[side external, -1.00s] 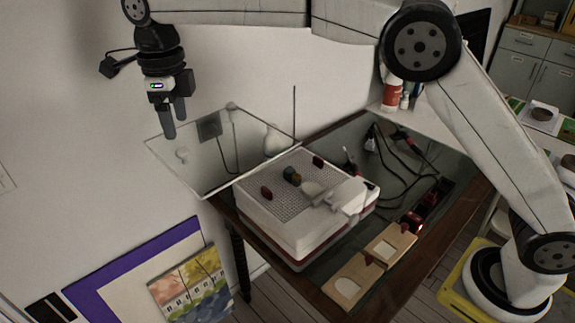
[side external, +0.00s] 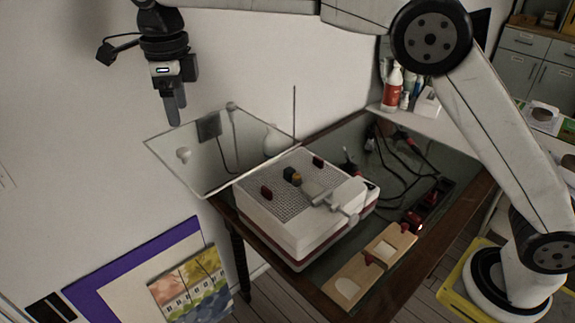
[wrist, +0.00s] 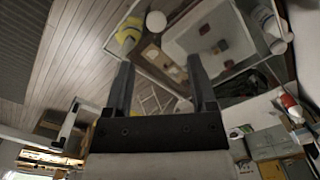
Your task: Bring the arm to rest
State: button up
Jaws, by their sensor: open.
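My gripper (side external: 174,110) hangs high at the upper left in the side external view, fingers pointing down. It is well above and to the left of the white box and touches nothing. In the wrist view my gripper (wrist: 160,85) shows two dark fingers spread apart with nothing between them. My arm reaches across the top of the side view from its base at the lower right.
A white box with a perforated top (side external: 290,212) stands on a dark-framed table (side external: 330,300). Air around my gripper is free.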

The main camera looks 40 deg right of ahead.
jog(key=s+d+f+n+t, duration=0.1)
jog(key=s+d+f+n, duration=0.9)
jog(key=s+d+n, duration=0.1)
jog(key=s+d+f+n+t, duration=0.1)
jog(key=s+d+f+n, duration=0.9)
jog(key=d+n, duration=0.4)
jog(key=shift+s+d+f, duration=0.3)
jog(key=shift+s+f, duration=0.1)
jog(key=shift+s, duration=0.5)
